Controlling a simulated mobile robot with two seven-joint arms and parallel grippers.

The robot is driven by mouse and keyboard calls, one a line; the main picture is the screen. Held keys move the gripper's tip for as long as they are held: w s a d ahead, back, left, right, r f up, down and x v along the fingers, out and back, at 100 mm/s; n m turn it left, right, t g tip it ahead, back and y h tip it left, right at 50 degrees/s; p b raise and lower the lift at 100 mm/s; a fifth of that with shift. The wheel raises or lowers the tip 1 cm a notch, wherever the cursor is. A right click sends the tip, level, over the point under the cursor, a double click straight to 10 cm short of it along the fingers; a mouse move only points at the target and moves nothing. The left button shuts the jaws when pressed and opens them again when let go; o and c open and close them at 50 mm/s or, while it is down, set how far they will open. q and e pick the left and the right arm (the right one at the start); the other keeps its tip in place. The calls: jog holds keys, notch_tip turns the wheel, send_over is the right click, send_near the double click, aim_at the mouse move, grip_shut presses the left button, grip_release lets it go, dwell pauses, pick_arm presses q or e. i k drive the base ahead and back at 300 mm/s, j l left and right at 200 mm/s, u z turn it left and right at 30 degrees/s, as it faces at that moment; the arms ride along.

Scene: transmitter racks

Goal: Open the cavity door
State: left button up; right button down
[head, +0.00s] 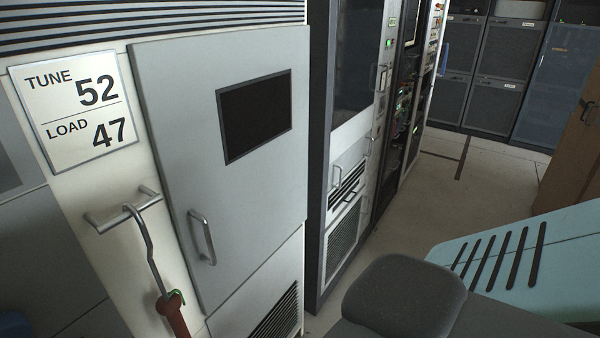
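The cavity door (180,110) is a tall pale grey panel on the near cabinet, left of centre. It has a dark rectangular window (255,115) in its upper part and appears shut, lying against the cabinet front. Its metal bar handle (202,237) stands upright near the lower left edge, with nothing on it. Neither of my grippers shows in the head view.
A hooked rod with a red handle (174,314) hangs from a metal bar (122,210) left of the door. A TUNE 52, LOAD 47 sign (73,112) is above. A grey rounded seat-like shape (405,295) and a slotted teal panel (520,255) occupy the lower right.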

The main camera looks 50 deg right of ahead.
aim_at(226, 114)
jog(key=z, duration=1.2)
